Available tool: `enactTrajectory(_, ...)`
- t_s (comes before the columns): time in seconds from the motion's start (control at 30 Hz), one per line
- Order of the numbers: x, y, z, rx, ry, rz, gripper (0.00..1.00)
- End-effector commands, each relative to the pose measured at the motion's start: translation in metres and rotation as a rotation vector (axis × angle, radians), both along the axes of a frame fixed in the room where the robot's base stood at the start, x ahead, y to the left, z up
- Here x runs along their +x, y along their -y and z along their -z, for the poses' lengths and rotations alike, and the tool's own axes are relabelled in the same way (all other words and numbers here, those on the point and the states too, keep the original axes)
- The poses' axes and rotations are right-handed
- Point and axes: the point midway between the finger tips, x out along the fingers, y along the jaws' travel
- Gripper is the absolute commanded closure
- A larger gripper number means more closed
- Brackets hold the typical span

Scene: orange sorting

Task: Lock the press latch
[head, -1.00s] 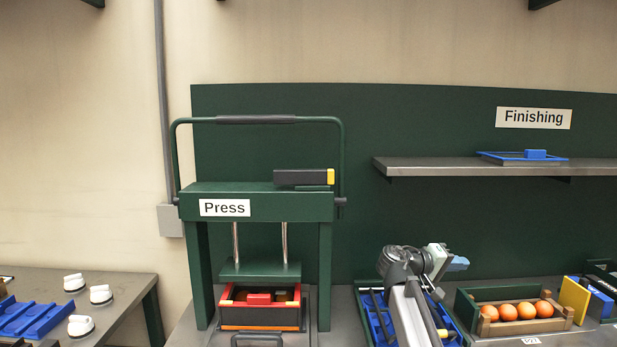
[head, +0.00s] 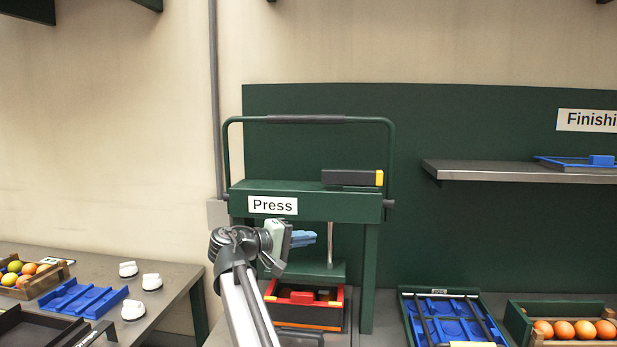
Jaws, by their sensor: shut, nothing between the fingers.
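The green press (head: 300,190) has a white "Press" label and a raised looped handle (head: 308,119). The latch, a black bar (head: 348,178) with a yellow end (head: 379,178), lies level along the top right of the crossbeam. My gripper (head: 314,239) has blue fingers that are shut and empty. It points right, in front of the press, below the label and the latch, and appears apart from both. My arm hides the press's left post and part of its plate. A dark crate (head: 325,317) with an orange-red rim sits under the plate.
A grey shelf (head: 510,173) sticks out at the right. At the left, a table (head: 165,300) holds white knobbed pieces (head: 152,282) and a blue tray (head: 85,300).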

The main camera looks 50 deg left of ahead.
Motion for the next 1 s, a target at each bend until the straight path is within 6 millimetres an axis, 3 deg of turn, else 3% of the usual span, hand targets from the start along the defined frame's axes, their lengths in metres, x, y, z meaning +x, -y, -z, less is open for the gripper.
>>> enactTrajectory(0.03,-0.022,-0.024,-0.033,-0.014,0.025,-0.027,1.00)
enactTrajectory(0.1,-0.045,-0.041,-0.069,-0.042,0.059,-0.050,1.00)
enactTrajectory(0.2,-0.069,-0.054,-0.108,-0.070,0.096,-0.069,1.00)
enactTrajectory(0.3,-0.084,-0.061,-0.132,-0.088,0.120,-0.079,1.00)
enactTrajectory(0.43,-0.089,-0.063,-0.146,-0.099,0.135,-0.083,1.00)
enactTrajectory(0.57,-0.080,-0.062,-0.147,-0.101,0.137,-0.083,1.00)
enactTrajectory(1.0,-0.006,-0.063,-0.146,-0.100,0.135,-0.082,1.00)
